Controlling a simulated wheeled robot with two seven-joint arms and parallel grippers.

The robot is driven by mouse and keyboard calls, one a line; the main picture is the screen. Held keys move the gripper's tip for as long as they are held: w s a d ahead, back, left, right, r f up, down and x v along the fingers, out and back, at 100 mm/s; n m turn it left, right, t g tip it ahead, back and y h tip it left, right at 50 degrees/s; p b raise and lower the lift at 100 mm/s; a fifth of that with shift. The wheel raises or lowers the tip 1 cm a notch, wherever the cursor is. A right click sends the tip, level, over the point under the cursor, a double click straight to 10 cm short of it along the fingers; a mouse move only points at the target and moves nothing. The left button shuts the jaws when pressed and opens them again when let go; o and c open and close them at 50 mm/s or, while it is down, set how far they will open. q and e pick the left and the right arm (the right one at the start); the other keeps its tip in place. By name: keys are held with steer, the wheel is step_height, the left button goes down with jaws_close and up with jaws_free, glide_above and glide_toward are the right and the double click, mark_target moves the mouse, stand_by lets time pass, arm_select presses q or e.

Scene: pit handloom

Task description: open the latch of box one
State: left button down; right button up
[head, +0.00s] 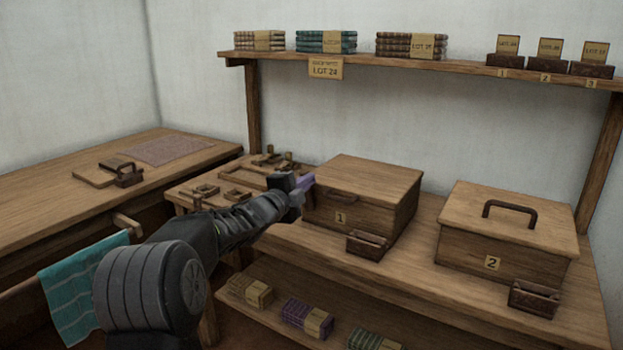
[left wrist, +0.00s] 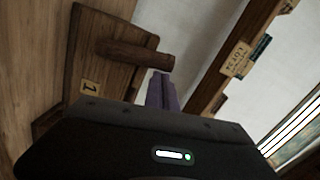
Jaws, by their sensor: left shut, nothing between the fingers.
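Box one (head: 376,178) is a wooden box with a shut lid and a "1" label on its front. It stands on the bench in the middle of the head view. In the left wrist view, box one's face (left wrist: 62,62) shows its label and a dark round-ended bar (left wrist: 135,54), which looks like the latch. My left gripper (head: 305,182) is shut and empty, its purple fingertips close to the box's left front corner. In the left wrist view the fingertips (left wrist: 160,78) are just by the bar's end; I cannot tell whether they touch it. My right gripper is not in view.
A small dark tray (head: 367,245) stands in front of box one. Box two (head: 507,225), with a handle on its lid, stands to the right. Small wooden parts (head: 238,194) lie left of box one. A shelf (head: 420,67) with bundles runs above.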

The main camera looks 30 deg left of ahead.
arm_select(q)
steer(key=shift+a+f+n+h+p, duration=0.15)
steer(key=shift+a+f+n+p, duration=0.9)
steer(key=shift+a+n+p, duration=1.05)
steer(key=shift+a+f+n+h+p, duration=0.2)
steer(key=shift+a+f+n+p, duration=1.15)
steer(key=shift+n, duration=1.35)
steer(key=shift+a+f+n+h+p, duration=0.15)
steer(key=shift+a+f+n+p, duration=0.55)
steer(key=shift+a+n+p, duration=1.1)
steer(key=shift+d+f+n+p, duration=0.1)
steer(key=shift+d+n+p, duration=0.25)
steer(key=shift+d+n, duration=0.2)
